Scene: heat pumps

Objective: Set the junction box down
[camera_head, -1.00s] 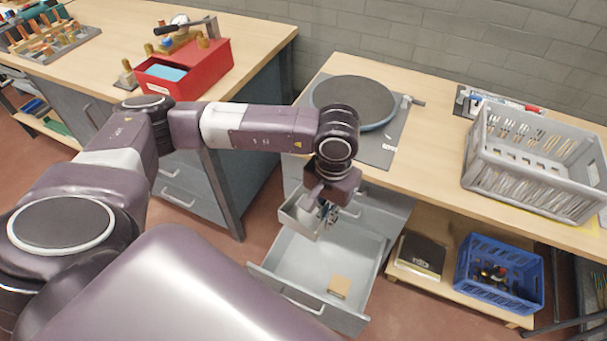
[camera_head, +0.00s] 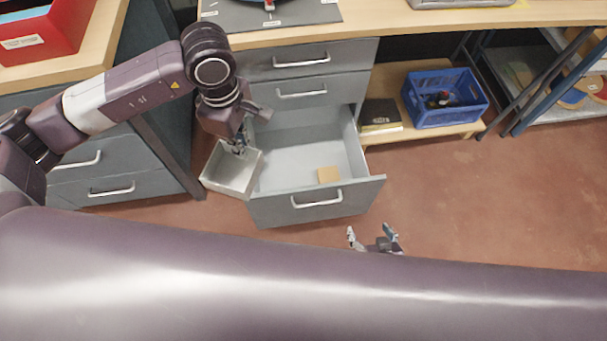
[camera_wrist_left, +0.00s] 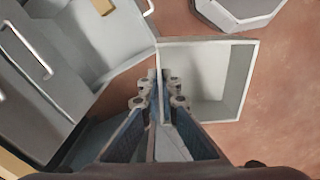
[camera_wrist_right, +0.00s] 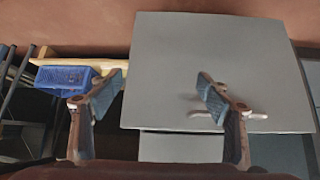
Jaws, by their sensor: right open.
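The junction box is a light grey open-topped box (camera_head: 225,181). In the head view it hangs at the left side of the open drawer (camera_head: 315,206), partly overlapping its left edge. My left gripper (camera_head: 239,147) is shut on one wall of the box. In the left wrist view the closed fingers (camera_wrist_left: 160,98) pinch the box's left edge, and the empty inside of the box (camera_wrist_left: 205,80) shows. My right gripper (camera_head: 373,236) is open and empty in front of the drawer. In the right wrist view its fingers (camera_wrist_right: 158,97) stand apart before a grey panel (camera_wrist_right: 215,60).
A tan block (camera_head: 328,174) lies in the drawer, with bare drawer floor around it. A blue crate (camera_head: 443,98) and a dark book (camera_head: 380,114) sit on the low shelf at right. A left cabinet (camera_head: 95,170) stands near my left arm. Reddish floor is clear at right.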

